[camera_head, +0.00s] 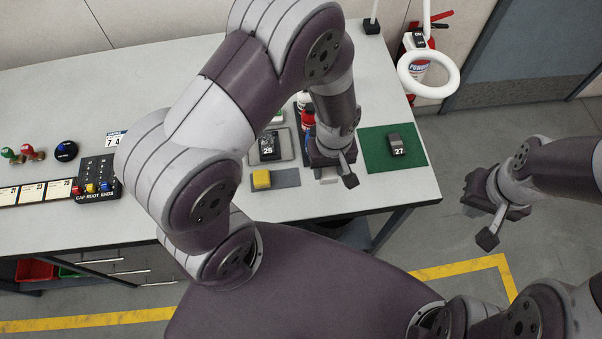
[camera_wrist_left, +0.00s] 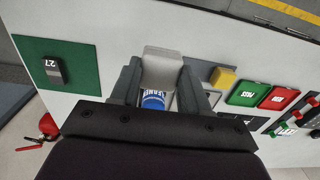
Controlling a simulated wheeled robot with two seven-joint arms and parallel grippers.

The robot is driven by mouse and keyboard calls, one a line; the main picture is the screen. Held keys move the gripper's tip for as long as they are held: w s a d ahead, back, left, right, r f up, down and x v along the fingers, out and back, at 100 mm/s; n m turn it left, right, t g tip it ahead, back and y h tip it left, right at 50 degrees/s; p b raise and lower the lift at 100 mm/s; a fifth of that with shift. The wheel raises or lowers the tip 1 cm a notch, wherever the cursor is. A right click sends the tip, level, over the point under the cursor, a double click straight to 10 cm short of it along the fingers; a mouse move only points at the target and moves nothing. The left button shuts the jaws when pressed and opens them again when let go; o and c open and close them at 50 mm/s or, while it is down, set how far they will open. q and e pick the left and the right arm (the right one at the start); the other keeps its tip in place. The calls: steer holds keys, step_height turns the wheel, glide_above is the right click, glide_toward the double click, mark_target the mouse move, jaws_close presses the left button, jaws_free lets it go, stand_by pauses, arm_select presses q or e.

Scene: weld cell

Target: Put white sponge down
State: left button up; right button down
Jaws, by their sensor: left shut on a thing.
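My left gripper (camera_head: 330,170) hangs over the right part of the bench. In the left wrist view my left gripper (camera_wrist_left: 158,85) is shut on the white sponge (camera_wrist_left: 162,66), a pale block between its two fingers. In the head view the sponge is mostly hidden by the gripper. The height of the sponge over the bench is hard to tell. My right gripper (camera_head: 497,207) is off the bench's right side, over the floor, with no object seen in it; its finger gap is unclear.
A green mat (camera_head: 375,151) carries a block marked 27 (camera_head: 396,144).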

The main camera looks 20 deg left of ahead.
arm_select(q)
steer(key=shift+s+d, duration=0.2)
steer(key=shift+s, duration=0.25)
steer(key=a+f+p, duration=0.1)
steer(key=a+f, duration=0.1)
steer(key=a, duration=0.1)
steer(key=w+a+f+p, duration=0.1)
steer(key=a+f, duration=0.1)
steer(key=a, duration=0.2)
steer(key=a+f+p, duration=0.1)
steer(key=a+f, duration=0.1)
steer(key=a, duration=0.2)
steer(key=shift+w+f, duration=0.25)
steer(key=shift+f, duration=0.05)
steer(key=f, duration=0.2)
steer(key=f+p, duration=0.1)
steer(key=shift+s+a+f, duration=0.1)
steer(key=shift+a+f, duration=0.15)
steer(key=shift+f, duration=0.45)
steer(key=shift+f, duration=0.1)
steer(key=shift+f+b, duration=0.15)
steer(key=shift+b, duration=0.15)
steer(key=o, duration=1)
